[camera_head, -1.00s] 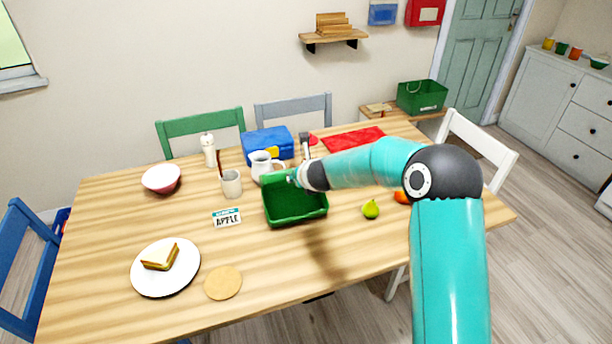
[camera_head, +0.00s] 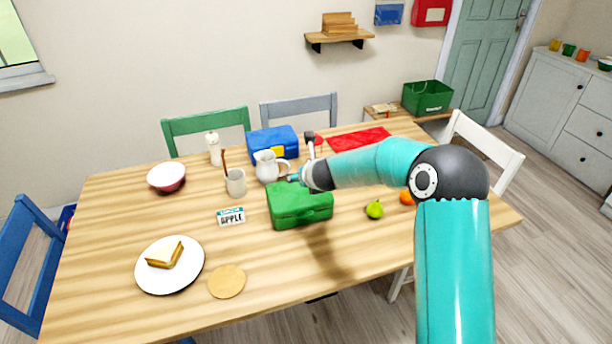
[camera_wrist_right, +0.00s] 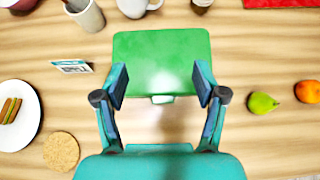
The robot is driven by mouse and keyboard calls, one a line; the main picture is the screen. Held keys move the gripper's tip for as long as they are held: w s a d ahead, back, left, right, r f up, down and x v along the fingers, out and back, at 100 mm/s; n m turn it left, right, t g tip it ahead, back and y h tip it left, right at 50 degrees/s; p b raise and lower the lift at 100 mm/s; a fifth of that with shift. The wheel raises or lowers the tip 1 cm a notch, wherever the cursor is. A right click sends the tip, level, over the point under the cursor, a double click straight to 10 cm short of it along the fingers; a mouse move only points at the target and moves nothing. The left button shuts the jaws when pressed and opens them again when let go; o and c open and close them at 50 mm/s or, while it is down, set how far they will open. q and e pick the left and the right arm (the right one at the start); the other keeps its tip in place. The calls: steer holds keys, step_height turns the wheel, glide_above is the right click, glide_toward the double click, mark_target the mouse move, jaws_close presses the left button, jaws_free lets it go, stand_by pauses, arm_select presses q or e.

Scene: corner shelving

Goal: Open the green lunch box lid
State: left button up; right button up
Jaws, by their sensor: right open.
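The green lunch box (camera_head: 300,208) stands on the table with its lid closed. In the right wrist view its flat lid (camera_wrist_right: 162,58) fills the upper middle, with a light latch (camera_wrist_right: 162,99) on its near edge. My right gripper (camera_wrist_right: 160,82) is open and empty, its two fingers spread apart over the near part of the box. In the head view the right gripper (camera_head: 295,179) is small beside the box's back edge, partly hidden by my arm. I cannot tell whether it touches the lid. My left gripper is not in view.
A white pitcher (camera_head: 266,166), a grey mug (camera_head: 236,182) and a blue lunch box (camera_head: 272,142) stand behind. An APPLE card (camera_head: 231,216) is left, a pear (camera_head: 374,209) and an orange (camera_head: 406,198) right. The wooden table (camera_head: 310,268) is clear in front.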

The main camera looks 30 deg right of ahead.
steer(key=shift+s+r, duration=0.1)
steer(key=v, duration=1.1)
steer(key=shift+s, duration=0.3)
